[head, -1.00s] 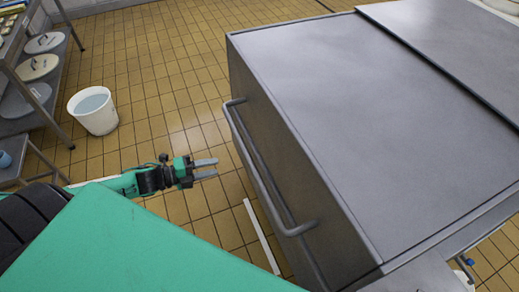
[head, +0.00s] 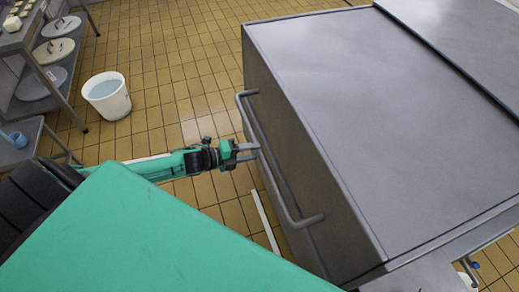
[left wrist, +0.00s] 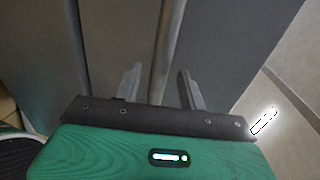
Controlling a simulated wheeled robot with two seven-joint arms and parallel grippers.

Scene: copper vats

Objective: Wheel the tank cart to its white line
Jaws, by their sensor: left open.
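The tank cart (head: 370,110) is a large grey metal box on the right of the head view. Its bar handle (head: 274,172) runs along the side facing my left arm. My left gripper (head: 252,152) is open, its fingertips at the handle's far half. In the left wrist view the open fingers (left wrist: 160,82) point at the cart's grey side, and a bar of the handle (left wrist: 170,45) shows between them. I cannot tell whether they touch it. A white line (head: 265,222) lies on the floor beside the cart, partly hidden by my green body. My right gripper is not in view.
A white bucket of water (head: 107,98) stands on the tiled floor to the left. A metal rack with round lids (head: 54,50) and a low table with a blue cup (head: 17,140) stand at the left edge. Tiled floor (head: 190,60) is clear between bucket and cart.

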